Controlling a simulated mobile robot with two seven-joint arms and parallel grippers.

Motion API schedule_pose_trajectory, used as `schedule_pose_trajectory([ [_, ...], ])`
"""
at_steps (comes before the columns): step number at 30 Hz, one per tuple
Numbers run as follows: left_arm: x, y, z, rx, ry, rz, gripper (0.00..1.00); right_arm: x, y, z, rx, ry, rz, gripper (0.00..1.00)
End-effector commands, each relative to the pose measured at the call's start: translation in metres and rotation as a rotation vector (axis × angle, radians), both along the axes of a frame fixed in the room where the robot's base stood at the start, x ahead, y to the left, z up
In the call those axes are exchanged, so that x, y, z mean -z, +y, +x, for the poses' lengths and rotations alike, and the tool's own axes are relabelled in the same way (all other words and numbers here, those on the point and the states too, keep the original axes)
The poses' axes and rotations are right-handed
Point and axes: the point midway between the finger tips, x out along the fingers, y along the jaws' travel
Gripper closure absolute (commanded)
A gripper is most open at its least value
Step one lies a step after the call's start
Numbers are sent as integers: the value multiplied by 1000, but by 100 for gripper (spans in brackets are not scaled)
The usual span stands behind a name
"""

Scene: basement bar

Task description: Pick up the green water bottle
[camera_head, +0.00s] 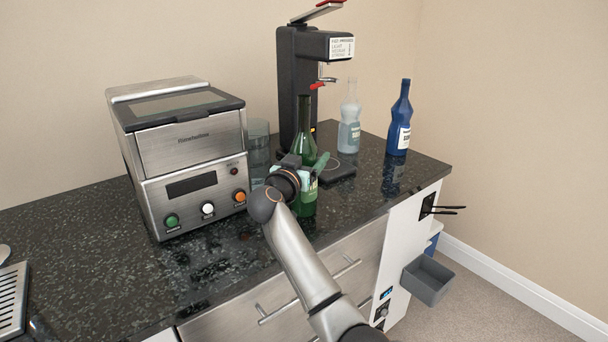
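The green bottle (305,128) stands upright on the dark speckled counter (95,235), near its front edge. It has a long dark neck and a pale green label low on its body. My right gripper (313,171) is at the bottle's middle, reaching in from the front. One teal finger shows at the bottle's right side and another pad shows in front of its left side. The wrist hides part of the bottle, so I cannot tell whether the fingers press on it. My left gripper is not in view.
A steel machine (190,155) with coloured knobs stands left, with a clear glass (258,146) beside it. A black dispenser (298,75) stands behind the bottle. A clear bottle (349,125) and a blue bottle (400,120) stand right. A grey bin (427,281) hangs below.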

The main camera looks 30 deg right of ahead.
Motion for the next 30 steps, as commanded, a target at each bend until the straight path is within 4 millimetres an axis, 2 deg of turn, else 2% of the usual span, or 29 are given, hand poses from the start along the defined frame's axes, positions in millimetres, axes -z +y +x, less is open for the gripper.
schedule_pose_trajectory([
  [2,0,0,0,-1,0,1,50,0,0,0,0,1,1,65],
  [11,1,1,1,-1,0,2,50,1,0,0,0,1,1,99],
  [30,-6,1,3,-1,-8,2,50,-7,1,0,0,-6,-3,100],
])
